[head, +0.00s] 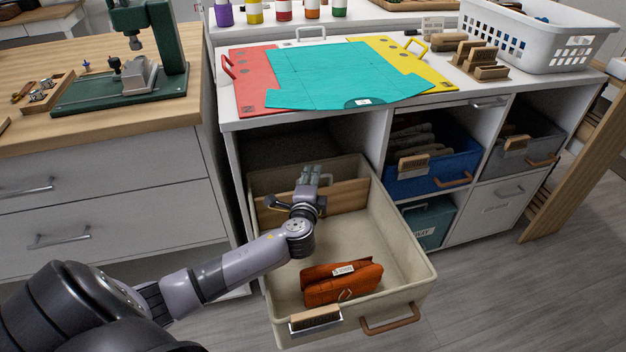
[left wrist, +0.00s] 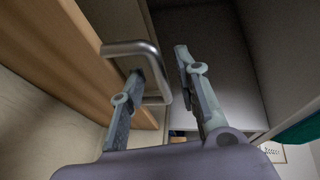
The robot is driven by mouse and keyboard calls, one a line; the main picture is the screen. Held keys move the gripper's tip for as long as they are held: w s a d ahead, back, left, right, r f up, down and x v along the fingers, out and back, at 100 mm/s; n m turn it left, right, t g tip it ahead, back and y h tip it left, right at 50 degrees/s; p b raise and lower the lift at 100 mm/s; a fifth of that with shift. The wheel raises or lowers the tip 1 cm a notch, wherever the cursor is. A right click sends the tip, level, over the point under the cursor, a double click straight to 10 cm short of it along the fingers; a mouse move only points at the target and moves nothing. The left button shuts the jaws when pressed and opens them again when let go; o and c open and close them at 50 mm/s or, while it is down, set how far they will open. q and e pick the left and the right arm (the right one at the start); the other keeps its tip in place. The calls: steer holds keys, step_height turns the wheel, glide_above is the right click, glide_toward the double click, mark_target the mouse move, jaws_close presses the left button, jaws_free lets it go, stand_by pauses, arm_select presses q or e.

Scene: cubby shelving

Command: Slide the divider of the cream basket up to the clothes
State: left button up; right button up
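The cream basket (head: 408,258) is pulled out of the shelving, its open top showing. Its wooden divider (head: 345,197) stands across the rear part. Folded orange clothes (head: 342,287) lie at the front, with bare basket floor between them and the divider. My left gripper (head: 311,172) is over the divider's top edge. In the left wrist view the gripper (left wrist: 160,62) has its fingers apart. They straddle one bar of a metal handle (left wrist: 130,47) beside the wooden divider (left wrist: 85,35), with a gap visible. My right gripper is not in view.
A white counter above the basket carries a teal mat (head: 345,75). A blue basket (head: 440,170) and a teal bin (head: 428,222) sit in cubbies to the right. A drawer cabinet (head: 100,190) stands left. Floor (head: 500,290) is clear at the front right.

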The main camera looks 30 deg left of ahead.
arm_select(q)
steer(key=shift+w+a+f, duration=0.1)
steer(key=shift+w+a, duration=0.15)
steer(key=shift+w, duration=0.2)
jaws_close()
stand_by(0.6)
